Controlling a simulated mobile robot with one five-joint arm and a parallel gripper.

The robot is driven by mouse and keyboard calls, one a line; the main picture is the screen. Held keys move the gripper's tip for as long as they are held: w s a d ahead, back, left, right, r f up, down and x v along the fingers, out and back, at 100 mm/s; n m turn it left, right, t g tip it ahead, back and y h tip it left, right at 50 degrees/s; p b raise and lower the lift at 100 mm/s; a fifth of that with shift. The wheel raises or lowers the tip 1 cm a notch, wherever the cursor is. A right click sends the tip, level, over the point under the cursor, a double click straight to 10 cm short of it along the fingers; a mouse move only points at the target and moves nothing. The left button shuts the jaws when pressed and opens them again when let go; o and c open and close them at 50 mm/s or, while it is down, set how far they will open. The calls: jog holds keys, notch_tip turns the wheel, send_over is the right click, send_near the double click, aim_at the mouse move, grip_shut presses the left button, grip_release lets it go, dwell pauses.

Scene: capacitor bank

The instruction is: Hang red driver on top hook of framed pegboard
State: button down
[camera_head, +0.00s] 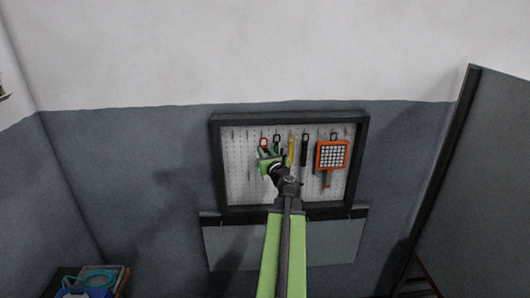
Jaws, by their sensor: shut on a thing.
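The framed pegboard (237,180) hangs on the wall, with a dark frame and a pale perforated panel. My gripper (266,155) is in front of its upper left part, shut on the red driver (264,142). Only the driver's red looped end shows above the jaws; the rest is hidden by my gripper and arm. The loop lies near the row of hooks at the board's top. I cannot tell whether it touches a hook. A dark hook (277,138) shows just right of the loop.
A yellow tool (291,150), a black tool (304,150) and an orange gridded tool (332,155) hang to the right. A grey panel (335,240) is below the board. A box with a teal coil (98,277) is at lower left. A tall grey partition (480,190) stands at right.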

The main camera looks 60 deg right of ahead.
jog(key=shift+w+d+f, duration=0.25)
jog(key=shift+w+d, duration=0.3)
jog(key=shift+w, duration=0.25)
jog(key=shift+d+r, duration=0.1)
jog(key=shift+d, duration=0.5)
jog(key=shift+w+d, duration=0.4)
jog(key=shift+w, duration=0.15)
jog(key=shift+w+d, duration=0.25)
jog(key=shift+d, duration=0.3)
jog(key=shift+w+d+f+b, duration=0.35)
jog(key=shift+d+f+b, duration=0.1)
jog(key=shift+f+b, duration=0.3)
jog(key=c, duration=1.2)
grip_release()
